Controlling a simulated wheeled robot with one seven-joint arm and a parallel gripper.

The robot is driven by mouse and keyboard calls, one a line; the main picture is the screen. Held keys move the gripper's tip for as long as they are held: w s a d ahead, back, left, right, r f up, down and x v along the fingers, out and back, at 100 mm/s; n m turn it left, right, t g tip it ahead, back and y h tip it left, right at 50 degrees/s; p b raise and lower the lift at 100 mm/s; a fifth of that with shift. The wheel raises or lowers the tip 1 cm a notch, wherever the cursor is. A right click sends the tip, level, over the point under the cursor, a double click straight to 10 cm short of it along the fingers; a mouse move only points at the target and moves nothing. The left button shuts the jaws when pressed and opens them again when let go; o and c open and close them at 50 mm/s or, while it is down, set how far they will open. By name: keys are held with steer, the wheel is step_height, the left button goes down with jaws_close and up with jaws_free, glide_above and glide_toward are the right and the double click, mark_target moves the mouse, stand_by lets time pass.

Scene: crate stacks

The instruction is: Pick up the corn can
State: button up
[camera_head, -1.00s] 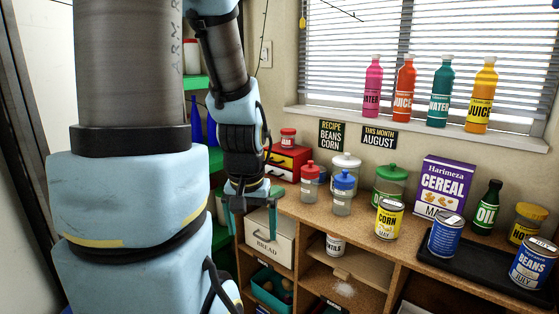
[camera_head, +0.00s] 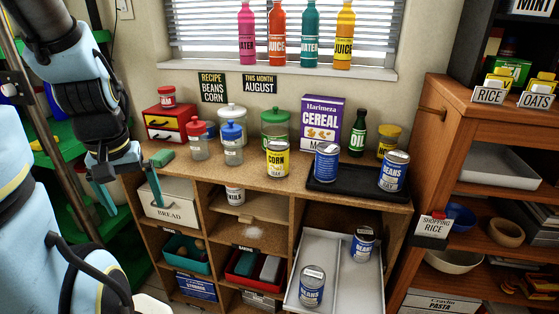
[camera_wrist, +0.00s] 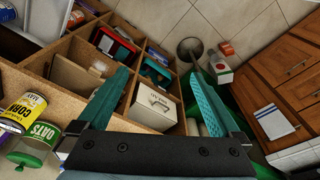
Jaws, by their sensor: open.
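The corn can (camera_head: 277,159), yellow with a dark label and a metal top, stands upright on the wooden shelf top, in front of a green-lidded jar (camera_head: 276,122). In the wrist view the corn can (camera_wrist: 22,112) lies at the left edge, beside a green-lidded oats jar (camera_wrist: 36,143). My gripper (camera_head: 130,190) is open and empty, pointing down at the left front of the shelf unit, well left of the can. In the wrist view my gripper (camera_wrist: 158,78) has its fingers wide apart, with the bread box (camera_wrist: 153,104) visible between them.
Blue-lidded (camera_head: 233,143) and red-lidded (camera_head: 199,140) jars stand left of the can. A purple cereal box (camera_head: 321,120) is behind it, and a black tray (camera_head: 350,190) with blue cans is to its right. The shelf top in front of the jars is mostly clear.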

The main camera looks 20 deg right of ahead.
steer(key=w+d+f+m+t+h+b, duration=0.1)
steer(key=w+d+f+m+t+h, duration=0.15)
steer(key=w+d+f, duration=0.45)
steer(key=m+t+h+b, duration=0.2)
steer(key=m+t+h, duration=0.1)
steer(key=t+h, duration=0.3)
glide_toward(277, 156)
steer(key=w+f+t+y, duration=0.1)
steer(key=w+f, duration=0.3)
steer(key=f, duration=0.2)
steer(key=s+d+r+n+t, duration=0.1)
steer(key=s+d+r+t, duration=0.15)
steer(key=s+t, duration=0.2)
steer(key=shift+h, duration=0.25)
steer(key=p+x, duration=0.1)
steer(key=x, duration=0.4)
steer(key=shift+w+d+f+p, duration=0.2)
steer(key=shift+w+d+p, duration=0.05)
steer(key=shift+w+p, duration=0.05)
steer(key=p+x, duration=0.3)
steer(key=x, duration=0.2)
steer(key=shift+w+a+r, duration=0.15)
steer(key=shift+w+a, duration=0.05)
steer(key=shift+w+d, duration=0.2)
steer(key=shift+w, duration=0.1)
